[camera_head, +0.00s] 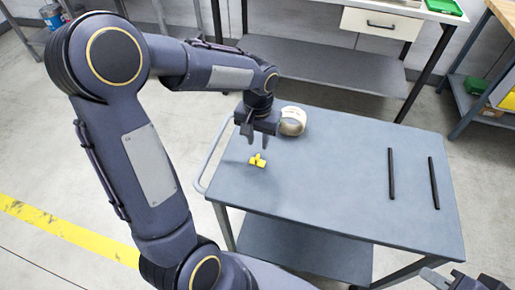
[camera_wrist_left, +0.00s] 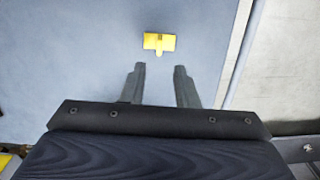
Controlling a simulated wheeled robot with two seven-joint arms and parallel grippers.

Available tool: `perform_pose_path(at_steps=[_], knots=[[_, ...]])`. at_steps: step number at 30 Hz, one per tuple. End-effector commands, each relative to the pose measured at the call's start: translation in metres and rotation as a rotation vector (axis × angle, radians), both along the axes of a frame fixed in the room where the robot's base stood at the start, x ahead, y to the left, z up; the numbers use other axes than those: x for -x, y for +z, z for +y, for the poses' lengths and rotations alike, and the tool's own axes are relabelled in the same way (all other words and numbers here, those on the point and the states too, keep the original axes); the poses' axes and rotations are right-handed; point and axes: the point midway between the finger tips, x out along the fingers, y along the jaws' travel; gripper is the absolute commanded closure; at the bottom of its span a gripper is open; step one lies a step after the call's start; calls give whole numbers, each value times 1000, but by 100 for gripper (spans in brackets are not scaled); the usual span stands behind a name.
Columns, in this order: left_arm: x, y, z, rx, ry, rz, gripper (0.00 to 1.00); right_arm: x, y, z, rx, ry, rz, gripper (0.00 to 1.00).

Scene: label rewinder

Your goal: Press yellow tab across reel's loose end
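The yellow tab (camera_head: 258,160) lies on the blue-grey cart top near its left edge. It also shows in the left wrist view (camera_wrist_left: 159,42), ahead of the fingertips and apart from them. The reel (camera_head: 292,121), whitish with a tan middle, sits at the back left of the cart, right beside my left gripper; its loose end cannot be made out. My left gripper (camera_head: 258,146) points down above the cart near the tab. It is open, with nothing between its fingers (camera_wrist_left: 161,72). My right gripper (camera_head: 450,281) is partly in view at the bottom right, cut off by the picture edge.
The cart top (camera_head: 320,170) is clear in the middle. Two dark bars (camera_head: 391,174) (camera_head: 434,183) lie on its right side. A handle rail (camera_head: 211,152) runs along its left end. A workbench with a drawer (camera_head: 381,23) stands behind.

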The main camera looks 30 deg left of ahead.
Motion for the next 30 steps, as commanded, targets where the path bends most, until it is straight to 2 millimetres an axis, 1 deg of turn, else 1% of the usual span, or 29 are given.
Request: perform_pose_path(at_steps=[1,5,8,11,12,15,18,21,25,26,28,30], knots=[[0,7,0,0,-1,-2,73,0,1,0,0,0,0,73],[4,20,0,8,0,-11,73,0,1,0,0,0,0,73],[21,36,1,38,5,-48,73,0,1,0,0,0,0,73],[54,58,-1,94,13,-121,73,0,1,0,0,0,0,73],[69,66,-3,120,14,-155,73,0,1,0,0,0,0,73],[108,79,-12,188,18,-249,73,0,1,0,0,0,0,73],[140,84,-22,247,19,-340,73,0,1,0,0,0,0,73],[162,83,-33,292,18,-415,73,0,1,0,0,0,0,73],[178,81,-42,325,15,-477,73,0,1,0,0,0,0,73],[180,83,-43,330,15,-484,73,0,3,0,0,0,0,73],[182,91,-44,336,15,-494,73,0,12,0,0,0,0,73],[183,90,-45,338,14,-496,73,0,12,0,0,0,-1,73]])
